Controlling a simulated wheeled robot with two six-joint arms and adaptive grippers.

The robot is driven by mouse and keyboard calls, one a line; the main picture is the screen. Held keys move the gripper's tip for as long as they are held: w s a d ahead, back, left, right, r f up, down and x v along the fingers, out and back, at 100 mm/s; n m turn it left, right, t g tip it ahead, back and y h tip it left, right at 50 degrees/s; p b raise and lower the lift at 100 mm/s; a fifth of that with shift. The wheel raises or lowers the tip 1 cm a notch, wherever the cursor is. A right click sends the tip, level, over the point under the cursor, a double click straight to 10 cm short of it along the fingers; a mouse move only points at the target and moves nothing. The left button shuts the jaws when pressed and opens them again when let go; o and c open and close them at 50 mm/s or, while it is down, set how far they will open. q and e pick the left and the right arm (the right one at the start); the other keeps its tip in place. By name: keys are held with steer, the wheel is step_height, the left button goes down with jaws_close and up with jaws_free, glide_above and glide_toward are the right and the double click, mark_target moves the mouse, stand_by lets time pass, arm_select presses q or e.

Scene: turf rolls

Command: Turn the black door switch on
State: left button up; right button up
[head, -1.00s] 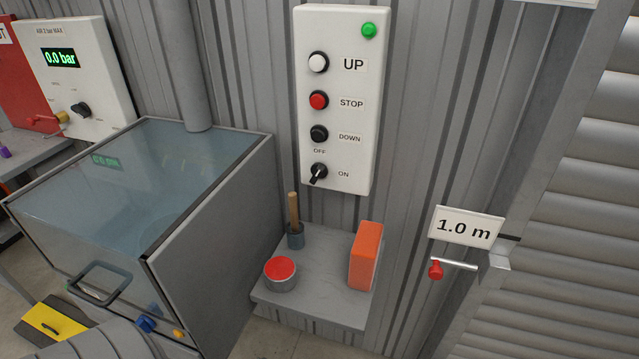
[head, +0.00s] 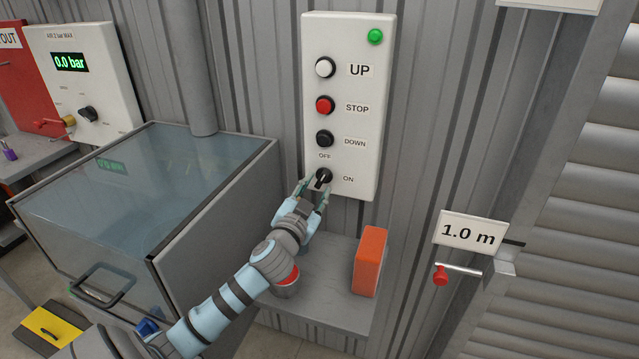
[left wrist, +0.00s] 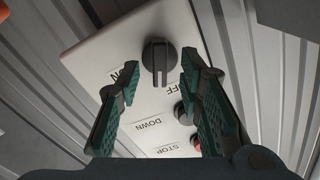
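The black door switch (head: 323,177) is a round knob with a raised grip at the bottom of the white control box (head: 349,60). OFF is printed above it and ON to its right. My left gripper (head: 314,188) is open at the switch, one finger on each side. In the left wrist view the switch (left wrist: 158,62) sits between the open fingertips (left wrist: 160,72), with a visible gap on both sides. Its grip stands upright in that view. Contact with the fingers does not show. My right gripper is in neither view.
Above the switch are the DOWN (head: 324,139), STOP (head: 324,105) and UP (head: 325,68) buttons and a green lamp (head: 375,36). Below is a grey shelf (head: 335,318) with an orange block (head: 370,262) and a red-topped tin (head: 287,283). A glass-topped cabinet (head: 150,190) stands left.

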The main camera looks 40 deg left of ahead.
mark_target(320, 183)
arm_select(q)
steer(key=x, duration=0.3)
steer(key=shift+w, duration=0.1)
steer(key=shift+c, duration=0.2)
jaws_close()
